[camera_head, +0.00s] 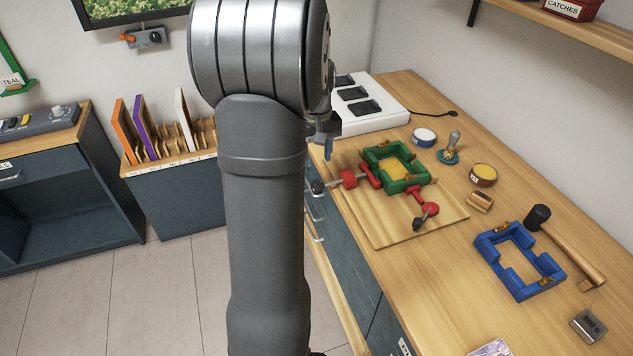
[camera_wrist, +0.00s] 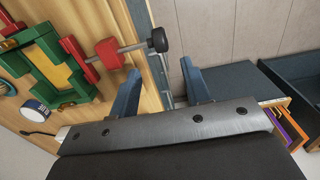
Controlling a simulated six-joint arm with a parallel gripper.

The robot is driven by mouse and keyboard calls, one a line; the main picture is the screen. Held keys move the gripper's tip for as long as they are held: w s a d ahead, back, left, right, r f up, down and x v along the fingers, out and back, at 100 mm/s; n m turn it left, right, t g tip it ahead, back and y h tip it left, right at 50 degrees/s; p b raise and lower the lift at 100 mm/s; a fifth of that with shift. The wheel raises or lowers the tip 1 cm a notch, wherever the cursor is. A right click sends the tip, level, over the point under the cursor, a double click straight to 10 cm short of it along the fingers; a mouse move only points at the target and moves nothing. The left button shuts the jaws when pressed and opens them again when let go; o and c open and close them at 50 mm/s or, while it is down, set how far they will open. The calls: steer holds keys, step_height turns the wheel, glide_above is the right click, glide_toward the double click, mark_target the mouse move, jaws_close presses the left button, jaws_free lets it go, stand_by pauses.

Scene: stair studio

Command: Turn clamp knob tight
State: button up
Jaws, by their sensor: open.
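A green frame (camera_head: 385,162) sits on a wooden board (camera_head: 400,225) on the bench, with a yellow piece inside. A red clamp (camera_head: 348,179) at its left side has a screw rod ending in a black knob (camera_head: 318,187) near the bench's edge. A second red clamp with a black knob (camera_head: 420,222) is at the front. In the wrist view, the left clamp's knob (camera_wrist: 158,40) lies ahead of my open, empty gripper (camera_wrist: 160,75), roughly between the finger lines and apart from them. In the head view my gripper (camera_head: 325,148) is partly hidden by my arm.
A blue frame (camera_head: 497,262) and a mallet (camera_head: 541,220) lie at the right. Tins and a stamp-like tool (camera_head: 451,150) stand behind the board. A white tray (camera_head: 372,112) is at the back. Drawer handles (camera_head: 314,238) jut from the bench front.

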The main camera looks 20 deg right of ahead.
step_height(320, 180, down, 10)
stand_by(0.3)
steer(key=shift+c, duration=0.2)
steer(key=c, duration=0.7)
